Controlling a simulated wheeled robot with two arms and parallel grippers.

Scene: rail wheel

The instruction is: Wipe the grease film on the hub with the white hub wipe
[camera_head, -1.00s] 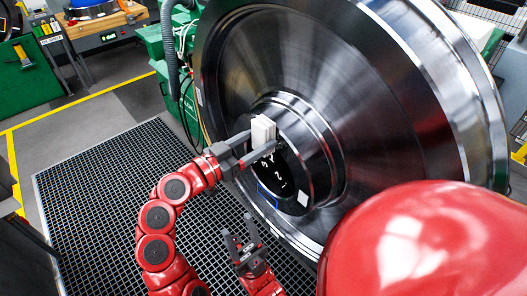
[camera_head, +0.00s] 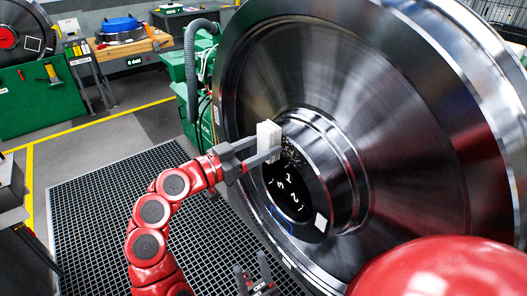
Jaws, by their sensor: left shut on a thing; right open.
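The large steel rail wheel (camera_head: 400,130) stands upright, with its hub (camera_head: 345,175) projecting toward me. The hub's dark end face (camera_head: 287,196) carries white handwritten marks and a small white square. A dark, speckled patch, seemingly the grease film (camera_head: 294,157), shows on the upper part of the hub face. My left gripper (camera_head: 272,149) is shut on the white hub wipe (camera_head: 267,137), a pale block at the hub's upper left edge. I cannot tell whether the wipe touches the hub. My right gripper (camera_head: 254,274) is open and empty, low in front of the wheel.
Green machinery (camera_head: 181,66) with a grey hose stands behind the wheel at left. Dark floor grating (camera_head: 95,210) lies clear at left.

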